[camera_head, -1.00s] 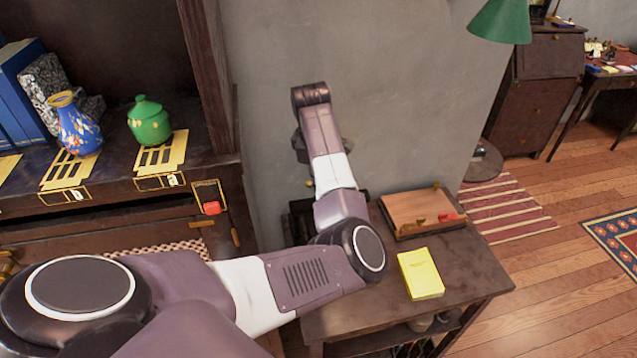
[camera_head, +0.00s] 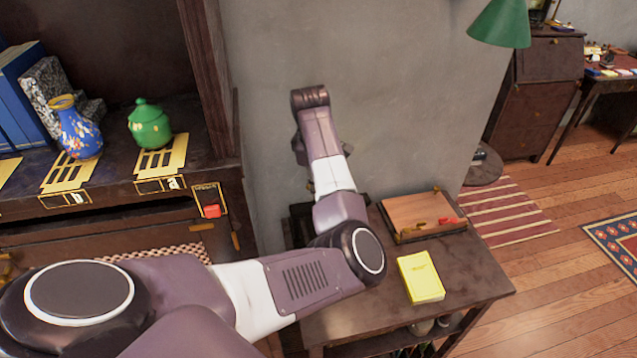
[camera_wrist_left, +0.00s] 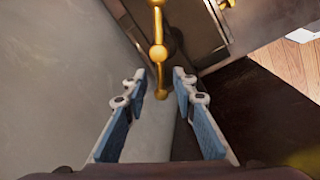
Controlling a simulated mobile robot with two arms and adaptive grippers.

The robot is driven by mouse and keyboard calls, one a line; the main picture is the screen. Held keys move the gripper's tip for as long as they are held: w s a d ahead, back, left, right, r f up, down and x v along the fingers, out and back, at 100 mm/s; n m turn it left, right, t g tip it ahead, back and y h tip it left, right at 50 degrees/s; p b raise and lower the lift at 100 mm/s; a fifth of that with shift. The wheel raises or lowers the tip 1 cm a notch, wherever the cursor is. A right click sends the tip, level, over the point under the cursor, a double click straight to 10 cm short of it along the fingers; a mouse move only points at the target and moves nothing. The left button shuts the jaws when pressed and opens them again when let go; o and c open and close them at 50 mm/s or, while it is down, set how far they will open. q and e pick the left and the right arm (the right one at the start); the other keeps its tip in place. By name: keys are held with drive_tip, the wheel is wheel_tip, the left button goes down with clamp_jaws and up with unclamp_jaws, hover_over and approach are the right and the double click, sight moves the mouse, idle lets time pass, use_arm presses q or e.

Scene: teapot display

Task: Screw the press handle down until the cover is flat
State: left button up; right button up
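A brass bar with round knobs, the press handle (camera_wrist_left: 158,52), runs down the upper middle of the left wrist view. Its lower end lies between the fingertips of my left gripper (camera_wrist_left: 159,84) in that picture. The blue-padded fingers stand apart, with gaps on both sides of the bar. I cannot tell the depth between them. In the head view my left arm hides most of the dark press (camera_head: 301,218) at the wall end of the small table. The cover and its tilt cannot be made out. My right gripper is not in view.
On the small dark table (camera_head: 465,275) lie a yellow pad (camera_head: 420,277) and a wooden tray (camera_head: 415,212) with small red and brass pieces. A shelf at left holds a blue vase (camera_head: 78,132) and green jar (camera_head: 150,126). A grey wall (camera_head: 390,90) stands close behind my arm.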

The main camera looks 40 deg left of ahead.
use_arm(q)
wheel_tip(320, 180, up, 12)
drive_tip(key=s, duration=0.2)
drive_tip(key=shift+d, duration=0.35)
drive_tip(key=shift+s+f, duration=0.15)
drive_tip(key=shift+f, duration=0.05)
